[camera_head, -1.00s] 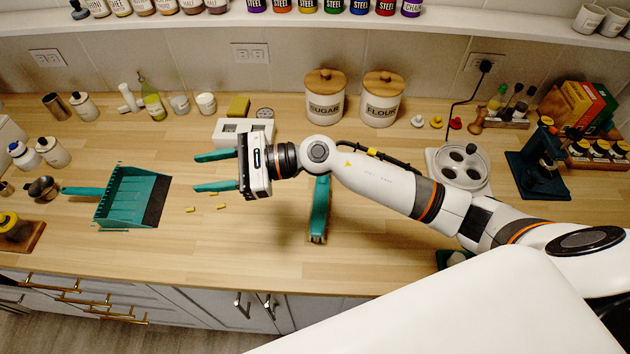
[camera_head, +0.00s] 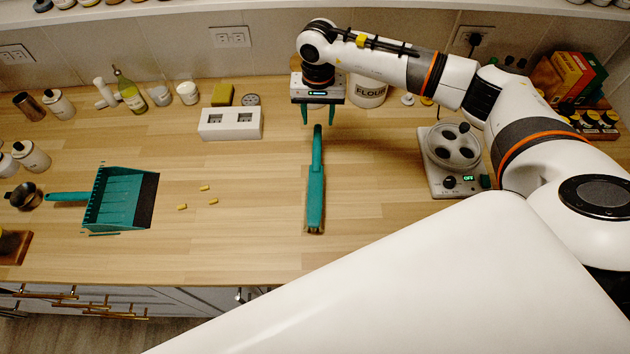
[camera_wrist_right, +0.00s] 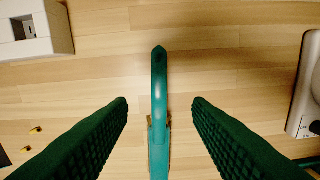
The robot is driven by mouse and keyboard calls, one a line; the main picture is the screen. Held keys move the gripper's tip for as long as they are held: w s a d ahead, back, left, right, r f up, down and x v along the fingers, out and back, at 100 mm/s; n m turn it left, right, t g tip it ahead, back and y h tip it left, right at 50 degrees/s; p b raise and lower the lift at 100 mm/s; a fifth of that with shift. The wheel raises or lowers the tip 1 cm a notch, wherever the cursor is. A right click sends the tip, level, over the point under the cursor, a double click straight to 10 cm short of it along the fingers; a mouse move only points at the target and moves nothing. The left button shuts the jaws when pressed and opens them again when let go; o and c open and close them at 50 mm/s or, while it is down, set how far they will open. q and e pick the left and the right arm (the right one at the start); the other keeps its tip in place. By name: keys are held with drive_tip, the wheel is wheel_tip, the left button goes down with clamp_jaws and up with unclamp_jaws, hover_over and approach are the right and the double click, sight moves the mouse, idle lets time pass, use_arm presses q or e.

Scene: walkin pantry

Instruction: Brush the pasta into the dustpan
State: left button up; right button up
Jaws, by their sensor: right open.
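The teal brush (camera_head: 316,184) lies on the wooden counter, its handle pointing to the back wall. Several small yellow pasta pieces (camera_head: 213,201) lie loose on the counter left of the brush. The teal dustpan (camera_head: 122,200) lies further left, its dark lip facing the pasta. My right gripper (camera_head: 318,116) is open, pointing down above the handle end of the brush. In the right wrist view the brush (camera_wrist_right: 159,115) lies between and below the two open fingers (camera_wrist_right: 160,105), with nothing held. My left gripper is not in view.
A white socket box (camera_head: 230,123) stands behind the pasta. A white scale-like device (camera_head: 452,158) with a round top stands to the right of the brush. Jars and bottles line the back. Counter around the brush is clear.

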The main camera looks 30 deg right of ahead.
sight(317, 139)
drive_tip(key=shift+f, duration=0.15)
drive_tip(key=shift+f+b, duration=0.35)
drive_tip(key=shift+f, duration=0.25)
wheel_tip(317, 139, down, 7)
drive_tip(key=b, duration=0.5)
drive_tip(key=shift+f+b, duration=0.3)
drive_tip(key=shift+b, duration=0.15)
drive_tip(key=shift+c, duration=0.5)
